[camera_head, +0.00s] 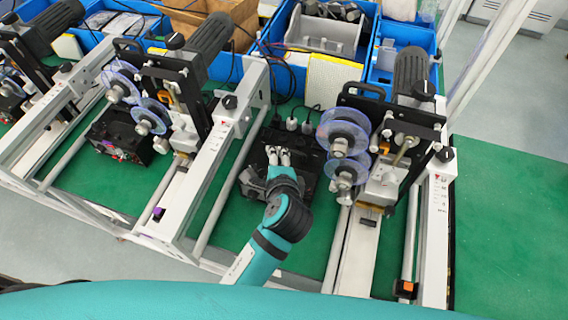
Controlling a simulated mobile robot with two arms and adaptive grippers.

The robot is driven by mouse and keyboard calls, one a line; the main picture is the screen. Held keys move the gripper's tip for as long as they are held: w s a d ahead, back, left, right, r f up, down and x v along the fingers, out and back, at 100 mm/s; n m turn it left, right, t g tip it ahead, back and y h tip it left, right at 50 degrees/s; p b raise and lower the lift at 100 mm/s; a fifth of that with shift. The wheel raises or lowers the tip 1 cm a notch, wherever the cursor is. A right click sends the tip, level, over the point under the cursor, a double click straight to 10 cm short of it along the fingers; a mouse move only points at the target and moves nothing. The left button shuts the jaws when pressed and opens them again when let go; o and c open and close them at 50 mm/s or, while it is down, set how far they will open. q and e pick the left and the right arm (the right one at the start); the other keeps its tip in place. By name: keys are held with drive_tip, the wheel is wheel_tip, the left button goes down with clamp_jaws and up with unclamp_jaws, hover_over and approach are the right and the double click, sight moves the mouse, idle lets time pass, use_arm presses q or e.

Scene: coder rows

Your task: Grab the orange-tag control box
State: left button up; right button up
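Small coloured tags sit on the front ends of the machine frames: an orange tag (408,287) at the right and a purple tag (158,214) on the middle frame. A black control box (306,182) lies on the green mat, left of the reels of the orange-tagged machine. I see no orange tag on the box itself. My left gripper (278,156), on a teal arm from below, is over this box and hides part of it. Its light fingertips look close together; whether they grip anything is unclear. My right gripper is not in view.
Another black box (120,137) sits by the left machine. White frame rails (208,178) flank the work area. Plugs and cables (291,123) lie just behind the box. Blue bins (402,62) line the back. The green mat at right (510,220) is clear.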

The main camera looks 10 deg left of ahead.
use_arm(q)
drive_tip(key=shift+x, duration=1.2)
drive_tip(key=shift+w+a+f+p, duration=0.2)
drive_tip(key=shift+w+p, duration=0.1)
drive_tip(key=shift+w, duration=0.1)
drive_tip(key=x, duration=0.2)
drive_tip(key=p+x, duration=0.1)
drive_tip(key=x, duration=0.1)
drive_tip(key=shift+w+d+f, duration=0.1)
drive_tip(key=shift+d, duration=0.1)
drive_tip(key=shift+w+f, duration=0.15)
drive_tip(key=shift+w, duration=0.05)
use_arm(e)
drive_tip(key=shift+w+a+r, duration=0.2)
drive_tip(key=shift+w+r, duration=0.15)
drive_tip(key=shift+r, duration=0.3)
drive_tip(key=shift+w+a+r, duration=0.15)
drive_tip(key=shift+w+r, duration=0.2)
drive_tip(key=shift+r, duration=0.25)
use_arm(q)
drive_tip(key=shift+s, duration=0.1)
clamp_jaws()
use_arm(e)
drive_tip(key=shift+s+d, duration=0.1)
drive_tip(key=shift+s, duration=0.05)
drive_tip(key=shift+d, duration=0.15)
use_arm(q)
drive_tip(key=shift+r, duration=0.3)
